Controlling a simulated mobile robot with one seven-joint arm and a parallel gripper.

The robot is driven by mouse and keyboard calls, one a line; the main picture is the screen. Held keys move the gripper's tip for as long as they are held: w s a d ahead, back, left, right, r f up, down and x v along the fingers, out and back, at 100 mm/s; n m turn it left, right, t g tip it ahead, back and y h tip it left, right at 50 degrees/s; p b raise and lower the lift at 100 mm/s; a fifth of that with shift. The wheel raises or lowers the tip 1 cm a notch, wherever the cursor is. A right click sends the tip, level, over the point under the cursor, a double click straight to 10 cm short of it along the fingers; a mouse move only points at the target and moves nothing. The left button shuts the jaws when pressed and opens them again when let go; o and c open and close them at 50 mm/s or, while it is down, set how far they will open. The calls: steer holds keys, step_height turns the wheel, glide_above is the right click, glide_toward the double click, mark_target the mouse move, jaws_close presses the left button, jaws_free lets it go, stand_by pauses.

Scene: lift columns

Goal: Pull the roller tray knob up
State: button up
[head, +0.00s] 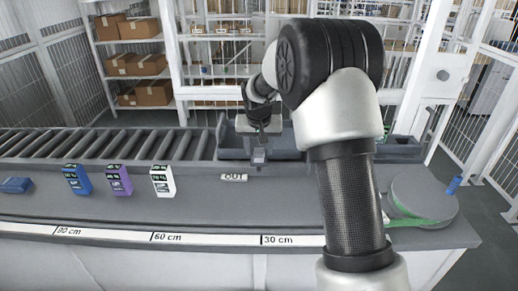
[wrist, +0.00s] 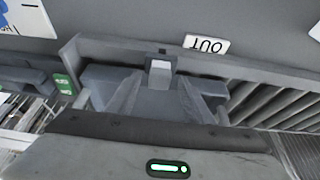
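The roller tray (head: 285,140) is a grey open bin at the right end of the roller conveyor, behind the OUT label. Its knob (wrist: 160,68) is a small grey block with a lighter face, in the upper middle of the wrist view. In the head view the knob (head: 259,157) shows just below my gripper (head: 260,143). In the wrist view my gripper (wrist: 160,88) has its two fingers apart, one on each side of the knob's line. A gap shows between them; whether the tips reach around the knob I cannot tell.
The roller conveyor (head: 110,145) runs left from the tray. Blue, purple and white boxes (head: 161,181) stand on the counter at left. A round grey turntable (head: 422,198) is at right. An OUT label (head: 235,177) lies in front of the tray. The counter's middle is clear.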

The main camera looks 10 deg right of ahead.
steer(key=p+v, duration=0.1)
steer(key=v, duration=1.6)
steer(key=shift+r, duration=0.25)
steer(key=s+d+r+n+p, duration=0.1)
steer(key=s+r+p, duration=0.2)
steer(key=s+r, duration=0.45)
steer(key=s+r+p, duration=0.3)
steer(key=s+r, duration=0.1)
steer(key=s, duration=0.6)
steer(key=s+n+t+p, duration=0.1)
steer(key=s+p, duration=0.3)
steer(key=s, duration=1.1)
steer(key=shift+d+f+y, duration=0.2)
steer(key=shift+f+y, duration=0.05)
steer(key=shift+y, duration=0.15)
